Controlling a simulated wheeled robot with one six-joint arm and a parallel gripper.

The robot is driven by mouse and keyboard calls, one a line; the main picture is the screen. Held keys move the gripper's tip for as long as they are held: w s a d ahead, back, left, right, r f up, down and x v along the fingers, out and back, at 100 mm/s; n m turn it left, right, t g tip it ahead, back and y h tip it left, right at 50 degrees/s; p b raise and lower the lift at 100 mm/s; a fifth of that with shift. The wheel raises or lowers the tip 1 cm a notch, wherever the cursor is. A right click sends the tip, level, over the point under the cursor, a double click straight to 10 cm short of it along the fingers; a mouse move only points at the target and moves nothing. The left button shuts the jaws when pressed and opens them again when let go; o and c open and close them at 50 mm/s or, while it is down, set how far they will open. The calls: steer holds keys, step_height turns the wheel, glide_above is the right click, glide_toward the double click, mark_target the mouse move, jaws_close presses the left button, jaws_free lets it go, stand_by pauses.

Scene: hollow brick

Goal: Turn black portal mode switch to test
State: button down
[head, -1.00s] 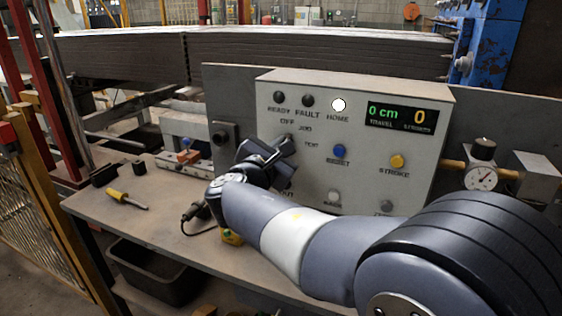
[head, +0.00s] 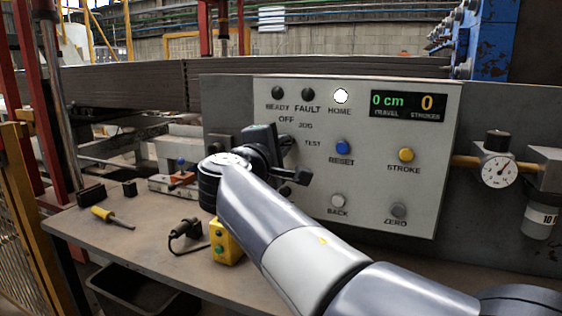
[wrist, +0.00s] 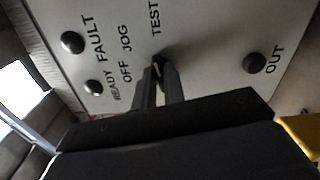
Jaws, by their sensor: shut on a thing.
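The grey control panel (head: 430,190) stands upright at the back of the bench, with OFF, JOG and TEST printed around the mode switch. In the wrist view the black mode switch (wrist: 158,69) shows as a small dark tip between my fingers, below the word TEST; most of it is hidden. My gripper (wrist: 161,78) is shut on the switch. In the head view my gripper (head: 285,160) is against the panel's left part and hides the switch. I cannot tell which label the switch points at.
Blue RESET (head: 343,147), yellow STROKE (head: 406,154), BACK (head: 338,201) and ZERO (head: 399,210) buttons sit to the right. A dial gauge (head: 500,170) is farther right. A yellow button box (head: 226,243) and a yellow-handled screwdriver (head: 112,217) lie on the bench.

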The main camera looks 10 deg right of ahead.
steer(key=shift+f+m+b, duration=0.15)
steer(key=shift+m+b, duration=0.8)
steer(key=shift+m, duration=0.15)
steer(key=c, duration=1.5)
jaws_free()
steer(key=v, duration=1.1)
steer(key=shift+p, duration=0.4)
steer(key=shift+w+d, duration=0.1)
steer(key=x, duration=1)
steer(key=shift+w+d+b, duration=0.2)
steer(key=shift+w+b, duration=0.1)
steer(key=shift+b, duration=0.05)
